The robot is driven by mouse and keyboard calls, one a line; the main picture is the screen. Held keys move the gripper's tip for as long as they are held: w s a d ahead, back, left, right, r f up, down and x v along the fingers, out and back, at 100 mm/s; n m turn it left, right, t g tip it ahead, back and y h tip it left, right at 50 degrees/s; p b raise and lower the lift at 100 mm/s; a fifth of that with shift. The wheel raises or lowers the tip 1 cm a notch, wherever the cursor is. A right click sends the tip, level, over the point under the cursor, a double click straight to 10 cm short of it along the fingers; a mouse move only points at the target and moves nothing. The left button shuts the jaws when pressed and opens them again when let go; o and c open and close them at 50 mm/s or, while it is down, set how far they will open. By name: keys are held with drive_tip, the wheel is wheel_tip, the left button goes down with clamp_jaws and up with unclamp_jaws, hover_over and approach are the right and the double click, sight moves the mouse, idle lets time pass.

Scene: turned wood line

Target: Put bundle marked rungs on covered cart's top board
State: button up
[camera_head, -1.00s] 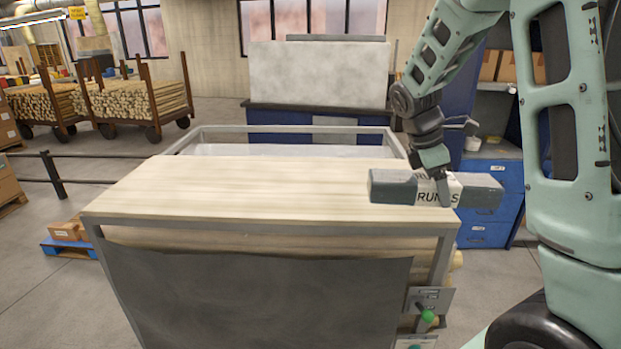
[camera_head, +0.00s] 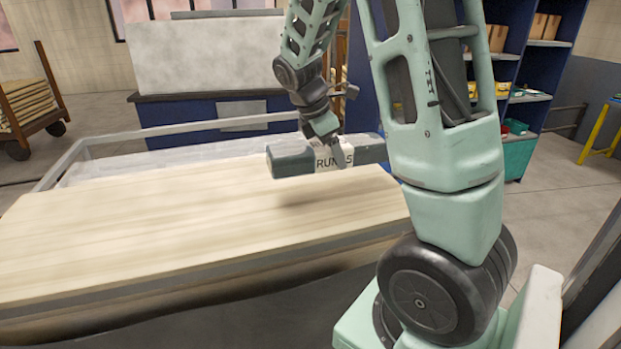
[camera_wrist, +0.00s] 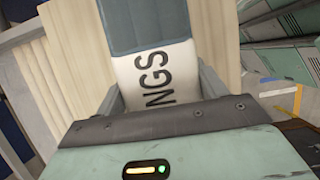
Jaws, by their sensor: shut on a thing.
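The bundle marked rungs (camera_head: 294,161) is a long grey-blue wrapped bar with a white label band around its middle. In the head view the lettering is partly covered by a finger; the wrist view shows "NGS" on the white band (camera_wrist: 130,80). My gripper (camera_head: 331,150) is shut on the bundle at its label. The bundle is level, above the right part of the cart's pale wooden top board (camera_head: 150,225), with a soft shadow under it. Whether it touches the board is hard to tell. The cart has a grey metal frame (camera_head: 215,128) and a dark cover (camera_head: 240,320) on its near side.
The top board is bare. Behind it stands a dark blue bench with a pale upright panel (camera_head: 195,60). Blue shelving with boxes (camera_head: 535,60) is at the right back. A cart of wood (camera_head: 28,100) stands at the far left. Open floor lies at the right.

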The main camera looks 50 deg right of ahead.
sight(336, 191)
drive_tip(key=shift+f+p, duration=0.85)
drive_tip(key=shift+f, duration=3)
drive_tip(key=shift+f, duration=0.1)
drive_tip(key=o, duration=1.5)
